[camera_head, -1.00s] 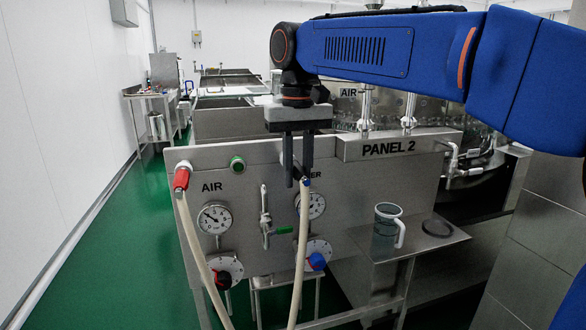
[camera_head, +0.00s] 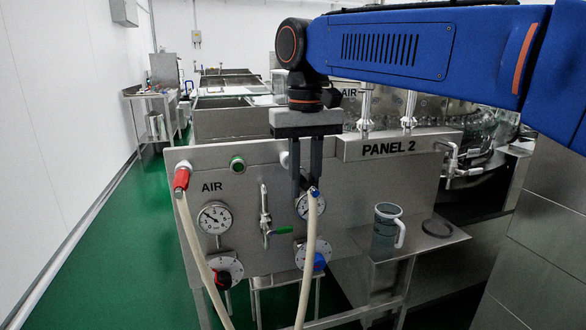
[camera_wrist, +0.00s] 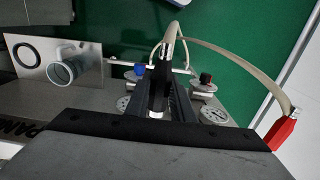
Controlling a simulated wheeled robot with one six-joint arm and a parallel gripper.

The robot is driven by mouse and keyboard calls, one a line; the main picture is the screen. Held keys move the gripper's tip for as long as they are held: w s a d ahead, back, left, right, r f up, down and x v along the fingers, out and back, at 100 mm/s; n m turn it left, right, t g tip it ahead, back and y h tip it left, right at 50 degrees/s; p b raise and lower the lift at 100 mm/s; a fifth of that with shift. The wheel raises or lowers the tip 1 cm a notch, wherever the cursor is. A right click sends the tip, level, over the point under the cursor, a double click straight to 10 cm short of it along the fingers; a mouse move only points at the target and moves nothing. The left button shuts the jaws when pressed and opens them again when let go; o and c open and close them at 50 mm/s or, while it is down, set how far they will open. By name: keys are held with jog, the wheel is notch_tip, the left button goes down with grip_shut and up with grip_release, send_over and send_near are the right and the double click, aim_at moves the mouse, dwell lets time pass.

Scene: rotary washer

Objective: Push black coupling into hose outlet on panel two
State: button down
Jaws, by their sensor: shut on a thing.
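My gripper (camera_head: 306,186) hangs in front of the right half of panel two (camera_head: 345,185), its fingers pointing down. It is shut on the end of a cream hose (camera_head: 309,250), with a small blue part at the fingertips. In the wrist view the hose (camera_wrist: 172,32) leaves the fingertips (camera_wrist: 165,70). A pale round fitting (camera_head: 284,160), which may be the hose outlet, shows on the panel just left of the fingers. The held hose end looks right of and below it. The fingers hide the panel label behind them.
A jug (camera_head: 386,228) stands on the right shelf.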

jog(key=shift+s+d, duration=0.1)
jog(key=shift+s, duration=0.3)
jog(key=shift+s+a, duration=0.3)
jog(key=shift+a, duration=0.7)
jog(key=shift+s+a, duration=0.3)
jog(key=shift+a, duration=0.65)
jog(key=shift+s+a, duration=0.3)
jog(key=shift+a, duration=0.65)
jog(key=shift+s+a, duration=0.25)
jog(key=shift+a, duration=0.7)
jog(key=shift+a, duration=0.1)
jog(key=a, duration=0.1)
jog(key=s+a, duration=0.1)
jog(key=a, duration=0.1)
jog(key=shift+s+a, duration=0.1)
jog(key=shift+a, duration=0.2)
